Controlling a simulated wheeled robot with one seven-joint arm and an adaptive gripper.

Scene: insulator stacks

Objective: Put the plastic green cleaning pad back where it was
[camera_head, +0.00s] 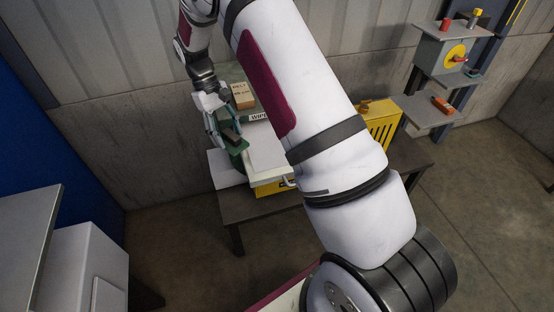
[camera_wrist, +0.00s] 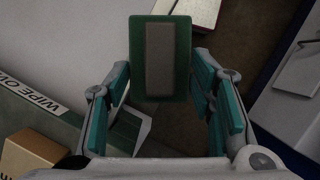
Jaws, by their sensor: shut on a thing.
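The green cleaning pad (camera_wrist: 182,60) shows in the wrist view as a dark green rectangle with a grey-brown strip along its middle. My gripper (camera_wrist: 161,80) is shut on the pad, its teal-lined fingers on either side of the near end. In the head view my gripper (camera_head: 222,128) points down, with the pad (camera_head: 235,145) at its fingertips, close above the left part of the table. A grey-green stand (camera_wrist: 75,128) with a "WIPE O..." label lies left of the pad in the wrist view. Whether the pad touches anything below is unclear.
A cardboard box (camera_head: 243,96) with writing stands behind the pad; it also shows in the wrist view (camera_wrist: 28,157). A yellow cabinet (camera_head: 383,122) is at the table's right. A grey post with shelves (camera_head: 440,52) stands farther right. My arm hides much of the table (camera_head: 262,206).

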